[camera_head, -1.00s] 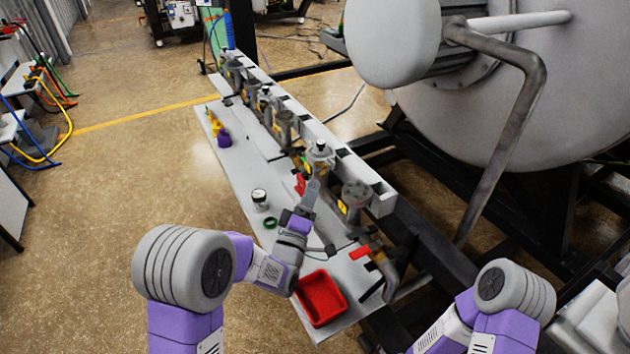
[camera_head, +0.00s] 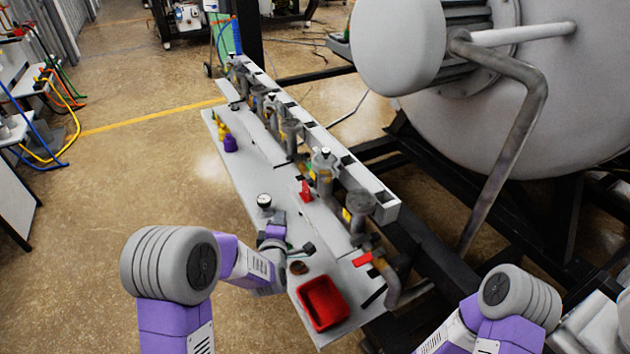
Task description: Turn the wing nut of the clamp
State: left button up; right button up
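A row of grey pipe fittings stands along the rail; the nearest upright ones are a fitting with a pale top (camera_head: 324,165) and a flanged one (camera_head: 359,205). I cannot make out the clamp or its wing nut for certain at this size. My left gripper (camera_head: 277,216) is low over the grey bench (camera_head: 240,180), just below a small round gauge (camera_head: 264,201) in the picture and apart from the fittings. Its fingers are too small and foreshortened to tell open from shut. My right arm shows at the lower right, but its gripper is out of view.
A red tray (camera_head: 322,302) is at the bench's near end, with a small brown round part (camera_head: 298,268) beside it. Red handles (camera_head: 305,191) stick out by the fittings. Yellow and purple items (camera_head: 229,142) stand farther back. A large vessel (camera_head: 500,110) fills the right.

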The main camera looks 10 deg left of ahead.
pick_arm(q)
jog(key=s+a+f+n+g+p, duration=0.1)
jog(key=s+a+f+n+g, duration=0.1)
jog(key=a+f+n+g, duration=0.3)
jog(key=n+h+p, duration=0.6)
jog(key=n+h, duration=0.8)
jog(key=h, duration=0.3)
send_near(326, 176)
jog(key=b+x, duration=0.2)
jog(key=x, duration=0.5)
jog(key=shift+d+f, duration=0.1)
jog(key=shift+f, duration=0.05)
